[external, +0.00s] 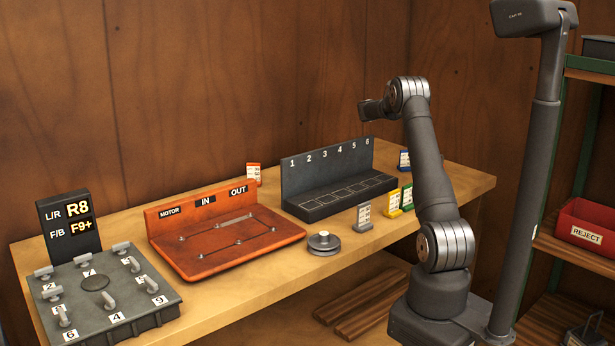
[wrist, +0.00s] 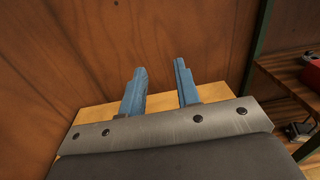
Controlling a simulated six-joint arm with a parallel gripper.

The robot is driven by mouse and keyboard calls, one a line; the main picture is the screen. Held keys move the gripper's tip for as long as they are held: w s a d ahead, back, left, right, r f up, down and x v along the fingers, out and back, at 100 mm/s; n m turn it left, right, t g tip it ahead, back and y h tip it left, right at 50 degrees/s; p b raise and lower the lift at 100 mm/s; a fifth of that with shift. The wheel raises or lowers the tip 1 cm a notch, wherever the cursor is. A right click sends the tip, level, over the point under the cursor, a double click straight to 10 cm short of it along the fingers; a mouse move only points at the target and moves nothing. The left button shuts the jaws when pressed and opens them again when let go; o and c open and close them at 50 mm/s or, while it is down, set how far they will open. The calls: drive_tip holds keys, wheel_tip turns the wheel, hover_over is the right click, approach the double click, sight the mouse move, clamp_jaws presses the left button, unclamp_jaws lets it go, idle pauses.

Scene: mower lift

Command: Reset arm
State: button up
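My arm stands at the right end of the bench in the external view, with its upper part raised and folded back. My gripper (wrist: 160,84) shows in the wrist view as two blue fingers standing apart, with nothing between them. The wooden wall and a bit of bench top lie beyond the fingers. In the external view the wrist end (external: 372,110) points left, well above the bench, and the fingers are hard to make out there.
On the wooden bench (external: 270,290) stand a grey numbered board (external: 140,305), an orange tray (external: 205,260), a dark numbered rack (external: 325,160), a round pulley-like part (external: 323,243) and several small tags. A red REJECT bin (external: 588,228) sits on the right shelf. A grey post (external: 535,170) stands beside my arm.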

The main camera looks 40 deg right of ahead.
drive_tip(key=w+a+n+t, duration=0.1)
drive_tip(key=w+a+t, duration=0.1)
drive_tip(key=w+a, duration=0.3)
drive_tip(key=a, duration=0.4)
drive_tip(key=shift+w+n, duration=0.3)
drive_tip(key=shift+n, duration=0.1)
drive_tip(key=s+d+m+g, duration=0.3)
drive_tip(key=s+d, duration=0.9)
drive_tip(key=d, duration=0.5)
drive_tip(key=shift+m+g, duration=0.3)
drive_tip(key=shift+g, duration=0.5)
drive_tip(key=shift+s, duration=0.1)
drive_tip(key=shift+a, duration=0.1)
